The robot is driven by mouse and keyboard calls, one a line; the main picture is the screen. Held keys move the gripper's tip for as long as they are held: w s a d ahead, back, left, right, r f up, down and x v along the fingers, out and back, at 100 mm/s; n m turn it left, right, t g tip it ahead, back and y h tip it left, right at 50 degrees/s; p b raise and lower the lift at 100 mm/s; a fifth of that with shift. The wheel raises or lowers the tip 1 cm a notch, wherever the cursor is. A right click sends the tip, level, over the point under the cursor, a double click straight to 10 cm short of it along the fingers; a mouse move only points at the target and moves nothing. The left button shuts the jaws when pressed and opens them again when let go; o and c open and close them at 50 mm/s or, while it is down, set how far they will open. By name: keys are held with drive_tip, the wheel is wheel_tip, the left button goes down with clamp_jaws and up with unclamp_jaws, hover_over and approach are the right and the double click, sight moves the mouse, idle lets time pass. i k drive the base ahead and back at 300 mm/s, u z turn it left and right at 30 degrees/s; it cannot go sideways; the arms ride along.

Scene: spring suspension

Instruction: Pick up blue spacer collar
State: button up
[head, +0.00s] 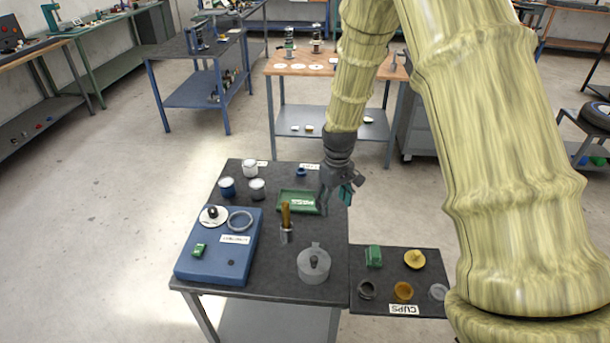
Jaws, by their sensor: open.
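A small blue ring-like piece (301,172), which looks like the blue spacer collar, sits near the back edge of the dark table (275,275), beside a white label. My gripper (338,197) is open near the table's right back edge, to the right of and nearer than the blue piece in the picture. Its fingers point down, with teal pads showing. They appear empty and apart from the blue piece. The gripper's exact height above the table is hard to tell.
A green tray (285,202) lies just left of my gripper. White and blue-sided cups (227,188) stand at the back left. A blue box (197,260), a brush-like upright (286,225) and a grey lidded part (313,265) are nearer. A lower side shelf (430,275) holds several cups.

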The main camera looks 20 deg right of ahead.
sight(299, 169)
drive_tip(key=i, duration=1)
